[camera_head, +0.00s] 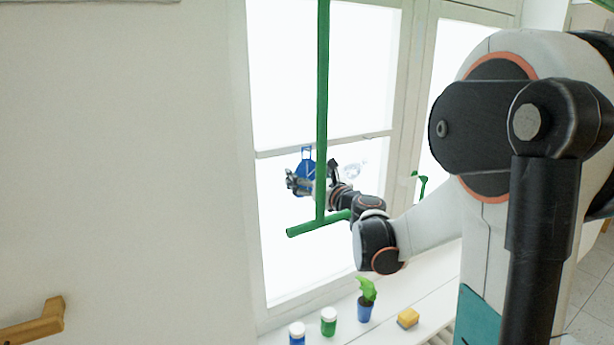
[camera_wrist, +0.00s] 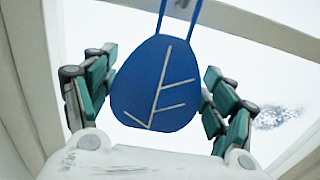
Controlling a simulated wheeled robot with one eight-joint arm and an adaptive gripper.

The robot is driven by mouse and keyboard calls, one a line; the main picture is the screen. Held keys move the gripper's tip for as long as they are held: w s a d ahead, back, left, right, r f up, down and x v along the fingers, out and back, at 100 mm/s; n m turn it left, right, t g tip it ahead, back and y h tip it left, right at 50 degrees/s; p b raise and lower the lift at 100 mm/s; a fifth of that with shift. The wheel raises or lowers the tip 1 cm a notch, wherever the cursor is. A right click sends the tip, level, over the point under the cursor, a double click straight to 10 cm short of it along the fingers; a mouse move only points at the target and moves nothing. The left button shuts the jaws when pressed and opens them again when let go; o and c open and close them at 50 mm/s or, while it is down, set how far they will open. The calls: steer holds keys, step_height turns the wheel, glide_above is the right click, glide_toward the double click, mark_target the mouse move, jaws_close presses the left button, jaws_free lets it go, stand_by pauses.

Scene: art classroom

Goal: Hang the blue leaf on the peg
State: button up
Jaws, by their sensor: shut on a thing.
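The blue leaf (camera_head: 304,170) is a flat, rounded shape with pale vein lines and a blue loop at its top. In the wrist view the leaf (camera_wrist: 150,85) fills the middle, with the green-padded fingers of my gripper (camera_wrist: 158,85) on both sides. My gripper (camera_head: 313,180) is shut on the leaf and holds it up before the window, loop upward. A green upright bar with a crossbar (camera_head: 318,222) at its foot partly covers the gripper in the head view. A smaller green hooked piece (camera_head: 420,185) shows farther right. I cannot tell which is the peg.
A wooden rail (camera_head: 35,325) is at lower left. The white wall at left is bare.

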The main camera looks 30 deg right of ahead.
steer(key=o, duration=1.1)
steer(key=shift+s, duration=0.1)
